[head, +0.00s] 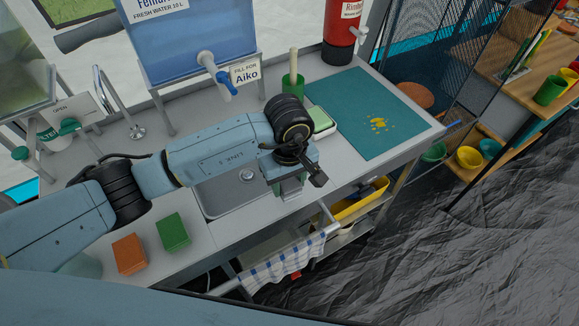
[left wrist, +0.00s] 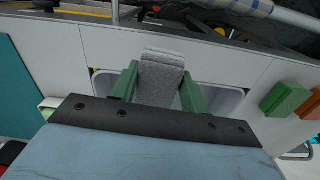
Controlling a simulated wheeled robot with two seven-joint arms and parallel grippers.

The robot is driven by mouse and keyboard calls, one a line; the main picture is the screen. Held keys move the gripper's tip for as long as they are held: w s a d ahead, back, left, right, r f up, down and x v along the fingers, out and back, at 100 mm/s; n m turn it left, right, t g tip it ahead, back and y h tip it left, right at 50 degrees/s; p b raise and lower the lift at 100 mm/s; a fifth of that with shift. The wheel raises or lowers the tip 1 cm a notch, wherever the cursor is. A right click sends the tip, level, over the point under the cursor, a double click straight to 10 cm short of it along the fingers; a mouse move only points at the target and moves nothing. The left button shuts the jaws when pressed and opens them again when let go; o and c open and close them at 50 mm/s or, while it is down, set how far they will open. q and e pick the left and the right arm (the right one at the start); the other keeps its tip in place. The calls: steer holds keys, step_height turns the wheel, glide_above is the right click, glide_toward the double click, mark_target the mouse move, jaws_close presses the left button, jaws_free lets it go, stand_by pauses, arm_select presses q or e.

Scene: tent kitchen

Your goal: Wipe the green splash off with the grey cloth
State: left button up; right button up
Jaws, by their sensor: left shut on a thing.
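My left gripper (head: 291,188) is over the front edge of the sink, pointing down. In the left wrist view, its two green fingers (left wrist: 159,84) are shut on a folded grey cloth (left wrist: 162,70). The cloth is mostly hidden behind the arm in the head view. A yellow splash (head: 377,123) of several small blots lies on the teal mat (head: 352,98) at the right of the counter, apart from the cloth. I see no green splash. My right gripper is not in view.
The steel sink (head: 226,193) lies under my left arm. A white-and-green sponge or dish (head: 320,120) and a green cup (head: 292,83) stand left of the mat. Green (head: 173,231) and orange (head: 128,252) blocks lie at front left. A checked towel (head: 285,262) hangs from the front rail.

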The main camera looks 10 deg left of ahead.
arm_select(q)
steer(key=shift+r+p, duration=0.85)
steer(key=shift+r, duration=0.9)
